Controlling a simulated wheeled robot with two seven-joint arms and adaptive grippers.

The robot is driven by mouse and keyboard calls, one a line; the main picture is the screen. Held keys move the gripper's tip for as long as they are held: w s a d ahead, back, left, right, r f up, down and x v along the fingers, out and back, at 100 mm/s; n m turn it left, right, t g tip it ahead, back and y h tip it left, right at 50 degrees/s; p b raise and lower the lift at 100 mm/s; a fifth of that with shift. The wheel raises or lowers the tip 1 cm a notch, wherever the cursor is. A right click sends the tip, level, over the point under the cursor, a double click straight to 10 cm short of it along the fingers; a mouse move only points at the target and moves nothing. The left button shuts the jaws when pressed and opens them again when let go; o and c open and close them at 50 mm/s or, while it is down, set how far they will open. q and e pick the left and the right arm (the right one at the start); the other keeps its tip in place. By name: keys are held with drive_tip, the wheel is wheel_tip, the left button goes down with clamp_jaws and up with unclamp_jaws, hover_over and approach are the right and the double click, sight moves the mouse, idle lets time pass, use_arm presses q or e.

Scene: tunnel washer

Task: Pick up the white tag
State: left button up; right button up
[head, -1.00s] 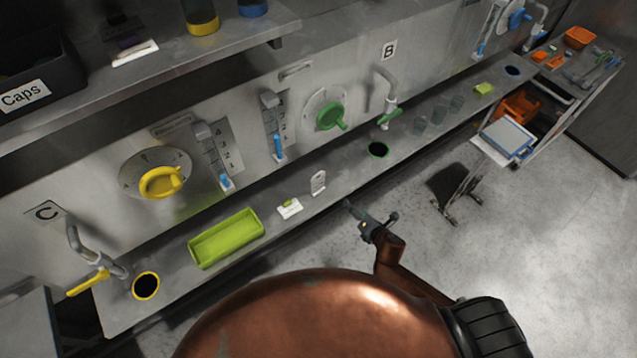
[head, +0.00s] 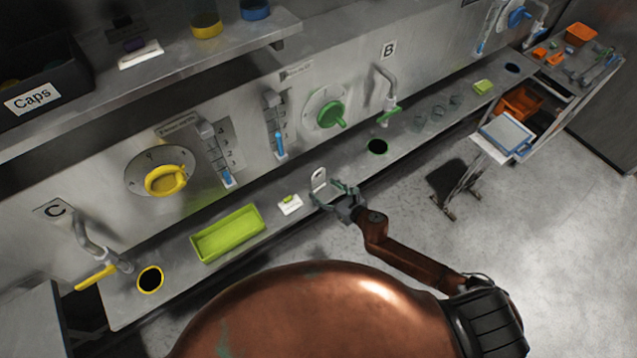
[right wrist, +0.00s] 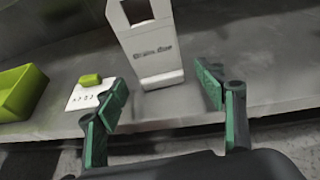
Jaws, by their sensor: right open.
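An upright white tag (head: 319,180) with a square hole near its top stands on the steel ledge. In the right wrist view the tag (right wrist: 150,48) carries a line of blurred dark print. My right gripper (head: 336,194) is open at the ledge's front edge, just in front of the tag. In the right wrist view the open fingers (right wrist: 163,90) are to either side of the tag's lower part, with clear gaps and no visible contact. A small flat white card (head: 290,205) with a green piece on it lies left of the tag. My left gripper is not in view.
A lime-green tray (head: 204,246) sits further left on the ledge. Yellow-rimmed (head: 139,284) and green-rimmed (head: 368,148) holes flank this stretch. The panel behind has dials and levers. A cart (head: 566,105) stands at the right; the floor in front is open.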

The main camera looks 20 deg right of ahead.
drive_tip(key=shift+x, duration=1.2)
drive_tip(key=shift+c, duration=0.5)
drive_tip(key=c, duration=1)
